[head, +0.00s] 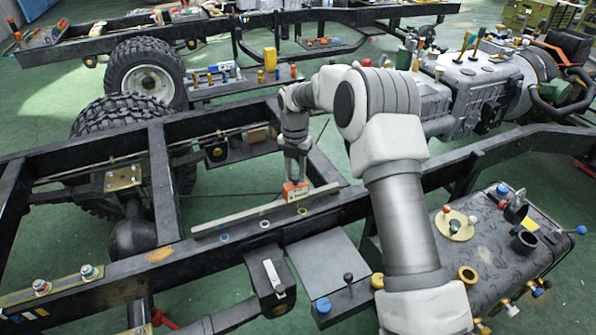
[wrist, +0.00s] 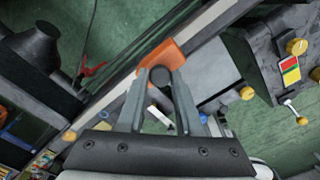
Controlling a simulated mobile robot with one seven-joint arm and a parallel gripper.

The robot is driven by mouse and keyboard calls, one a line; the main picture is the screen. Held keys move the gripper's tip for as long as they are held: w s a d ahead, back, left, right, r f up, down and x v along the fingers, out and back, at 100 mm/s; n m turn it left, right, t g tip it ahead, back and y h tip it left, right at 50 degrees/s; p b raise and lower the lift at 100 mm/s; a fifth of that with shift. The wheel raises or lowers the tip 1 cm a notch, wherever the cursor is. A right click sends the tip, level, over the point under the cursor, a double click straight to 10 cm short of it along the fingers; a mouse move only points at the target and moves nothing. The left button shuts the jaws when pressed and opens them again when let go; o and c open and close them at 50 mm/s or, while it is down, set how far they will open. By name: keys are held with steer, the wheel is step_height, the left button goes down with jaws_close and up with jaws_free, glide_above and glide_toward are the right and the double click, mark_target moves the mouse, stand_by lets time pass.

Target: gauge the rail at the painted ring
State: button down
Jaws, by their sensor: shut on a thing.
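My gripper (head: 295,178) is shut on a small orange gauge (head: 296,191), which also shows in the wrist view (wrist: 162,56) between the fingertips (wrist: 162,80). The gauge is at the long grey strip (head: 240,215) along the black chassis rail (head: 190,252). I cannot tell whether it touches the strip or the rail. Small rings show on the rail below the strip: a blue ring (head: 224,238), a white ring (head: 264,224) and a yellowish ring (head: 303,210). The gauge is above and slightly left of the yellowish ring in the head view.
A grey plate (head: 328,262) and a dark tank (head: 500,240) with knobs stand on the near side of the rail. A black cross member (head: 163,185) lies to the left. An engine (head: 470,85) stands behind to the right. Green floor shows between the frame members.

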steer(key=s+a+p, duration=0.1)
steer(key=s+a, duration=0.3)
steer(key=a, duration=0.6)
steer(key=shift+s+a, duration=0.15)
steer(key=shift+a, duration=0.05)
steer(key=c, duration=0.6)
jaws_free()
step_height(320, 180, up, 18)
steer(key=p, duration=0.2)
steer(key=shift+f+p, duration=0.2)
steer(key=shift+p, duration=0.15)
